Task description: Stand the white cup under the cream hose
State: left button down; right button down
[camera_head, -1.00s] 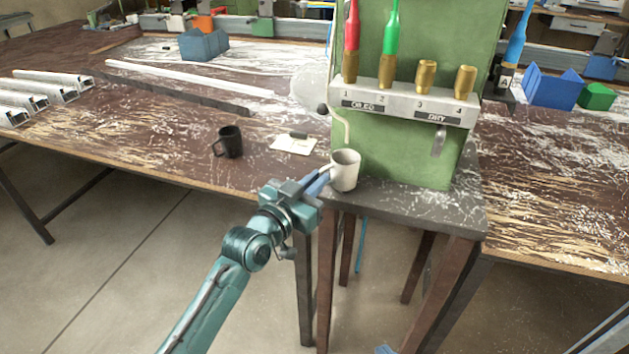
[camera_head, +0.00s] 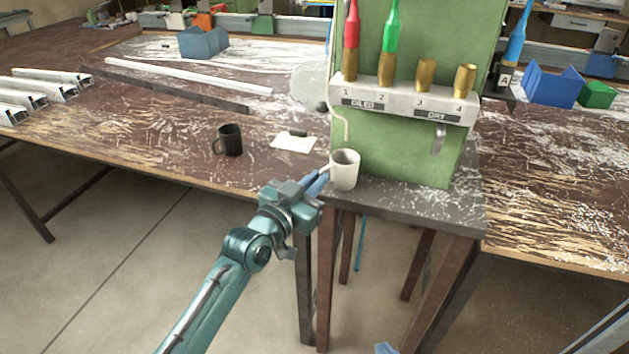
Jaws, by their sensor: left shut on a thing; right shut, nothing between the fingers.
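The white cup (camera_head: 345,171) is upright at the front left corner of the dark stand top (camera_head: 425,205), in front of the green machine. Whether its base touches the stand I cannot tell. The cream hose (camera_head: 346,126) hangs down the machine's left side, and its lower end appears just above the cup's mouth. My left gripper (camera_head: 322,180) is shut on the cup's handle side, coming from the lower left. Only a blue tip of my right gripper (camera_head: 386,349) shows at the bottom edge, low and away from the cup; it is shut and empty.
The green machine (camera_head: 400,150) stands close behind the cup. A small metal lever (camera_head: 438,138) hangs on its front. The stand top right of the cup is clear.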

pick_arm(q)
jog(key=shift+f, duration=0.1)
pick_arm(e)
jog(key=shift+f, duration=0.1)
pick_arm(q)
jog(key=c, duration=1.5)
grip_release()
